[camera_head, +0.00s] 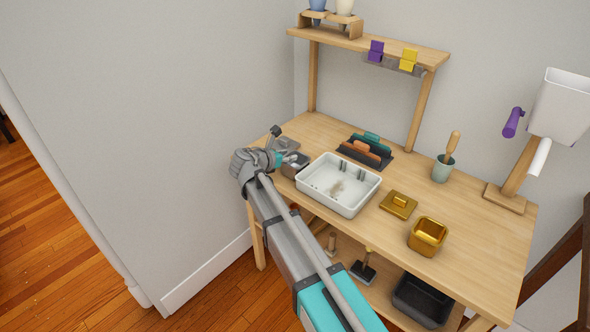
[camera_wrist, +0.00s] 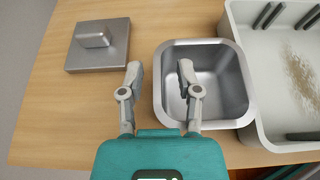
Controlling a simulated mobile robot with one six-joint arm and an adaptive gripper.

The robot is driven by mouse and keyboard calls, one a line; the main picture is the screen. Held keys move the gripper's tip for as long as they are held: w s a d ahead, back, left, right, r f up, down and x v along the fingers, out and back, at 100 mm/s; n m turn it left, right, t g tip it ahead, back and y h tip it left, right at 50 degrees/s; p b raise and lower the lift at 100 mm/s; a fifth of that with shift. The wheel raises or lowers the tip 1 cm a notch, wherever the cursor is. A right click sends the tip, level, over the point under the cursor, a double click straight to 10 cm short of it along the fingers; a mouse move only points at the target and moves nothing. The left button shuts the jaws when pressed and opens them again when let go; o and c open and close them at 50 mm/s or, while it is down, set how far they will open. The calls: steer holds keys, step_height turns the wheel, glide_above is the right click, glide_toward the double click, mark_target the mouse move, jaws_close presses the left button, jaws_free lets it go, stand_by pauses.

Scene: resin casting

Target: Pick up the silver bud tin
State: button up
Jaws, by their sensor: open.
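The silver bud tin (camera_wrist: 226,84) is an open, square metal box on the wooden table, and it looks empty. In the head view the tin (camera_head: 293,169) is partly hidden by my arm, left of the white tray. My gripper (camera_wrist: 160,76) is open and empty. In the wrist view its right finger is over the tin's opening and its left finger is outside, so the tin's left wall lies between them. I cannot tell how far down the fingertips are. My gripper also shows in the head view (camera_head: 283,158).
A silver lid with a knob (camera_wrist: 98,48) lies left of the tin. The white tray (camera_head: 338,205) stands close on the tin's right. A gold tin (camera_head: 427,238) and gold lid (camera_head: 398,205) are further right. A wall is close on the left.

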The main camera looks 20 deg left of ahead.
steer(key=shift+c, duration=0.2)
jaws_close()
steer(key=shift+r, duration=0.25)
stand_by(0.5)
step_height(320, 180, up, 2)
steer(key=p, duration=0.2)
steer(key=shift+r+p, duration=0.1)
steer(key=shift+p, duration=0.2)
steer(key=s+d+r+p, duration=0.2)
steer(key=s+r+p, duration=0.8)
steer(key=s, duration=0.3)
steer(key=shift+s+d+r, duration=0.2)
steer(key=shift+s+d, duration=0.05)
steer(key=shift+s, duration=0.15)
